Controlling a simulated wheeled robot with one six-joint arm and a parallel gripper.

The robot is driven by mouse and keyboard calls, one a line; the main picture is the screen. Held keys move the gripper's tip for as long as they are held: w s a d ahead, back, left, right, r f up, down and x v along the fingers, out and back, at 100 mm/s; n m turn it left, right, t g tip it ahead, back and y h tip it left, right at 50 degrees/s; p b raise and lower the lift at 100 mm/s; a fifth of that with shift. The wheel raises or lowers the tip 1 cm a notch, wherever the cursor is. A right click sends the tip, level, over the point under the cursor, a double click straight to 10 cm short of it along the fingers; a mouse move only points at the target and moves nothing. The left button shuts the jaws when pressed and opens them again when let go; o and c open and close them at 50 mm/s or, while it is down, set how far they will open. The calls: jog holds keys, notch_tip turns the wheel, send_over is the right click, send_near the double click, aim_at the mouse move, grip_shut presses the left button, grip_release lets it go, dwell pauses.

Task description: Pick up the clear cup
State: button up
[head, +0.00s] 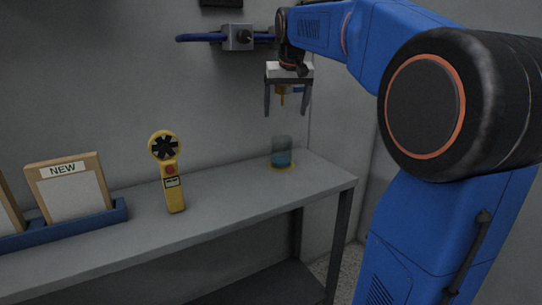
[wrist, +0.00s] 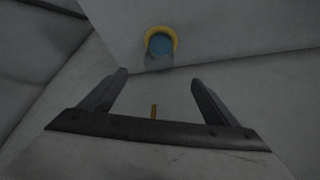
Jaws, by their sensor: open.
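The clear cup (head: 281,152) stands upright at the right part of the grey shelf, a see-through bluish cylinder on a yellow ring (head: 270,166). In the wrist view the cup (wrist: 159,48) shows near the top, with the yellow ring around its end, beyond the fingertips. My gripper (head: 288,112) is open and empty, above the cup with a clear gap. In the wrist view its two fingers (wrist: 158,80) are spread wide, and nothing is between them.
A yellow handheld meter (head: 167,170) with a round fan head stands left of the cup on the shelf (head: 230,200). A blue rack (head: 75,226) with framed cards is at far left. A blue pipe with a grey box (head: 238,37) is on the wall behind.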

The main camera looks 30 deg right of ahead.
aim_at(281, 145)
jog(key=x, duration=1.7)
jog(key=shift+f, duration=0.1)
jog(key=c, duration=1.2)
